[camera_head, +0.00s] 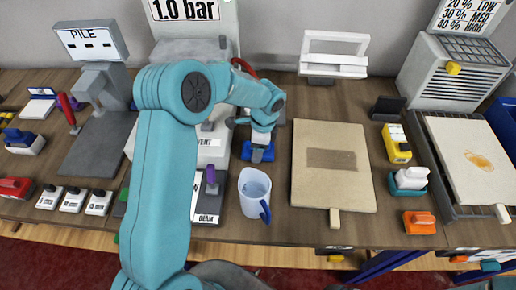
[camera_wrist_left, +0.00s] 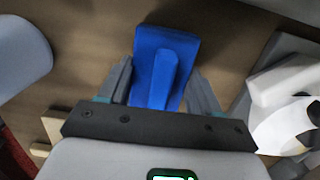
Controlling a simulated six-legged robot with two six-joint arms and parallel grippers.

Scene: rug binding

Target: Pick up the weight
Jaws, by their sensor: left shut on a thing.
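The weight appears to be the blue block with a raised bar-shaped grip (camera_wrist_left: 152,50), seen close up in the left wrist view. In the head view the blue block (camera_head: 247,153) is on the bench's middle, just behind the white mug. My left gripper (camera_head: 262,150) reaches down over it, and in the left wrist view its fingers (camera_wrist_left: 160,84) stand on both sides of the blue grip, shut on it. I cannot tell whether the block is clear of the bench. My right gripper is not in view.
A white mug with a blue handle (camera_head: 254,188) stands close in front of the block. A tan board (camera_head: 322,190) lies to the right. A gauge machine reading 1.0 bar (camera_head: 190,10) stands behind. Switches (camera_head: 72,199) line the left front, and small coloured tools (camera_head: 408,180) lie right.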

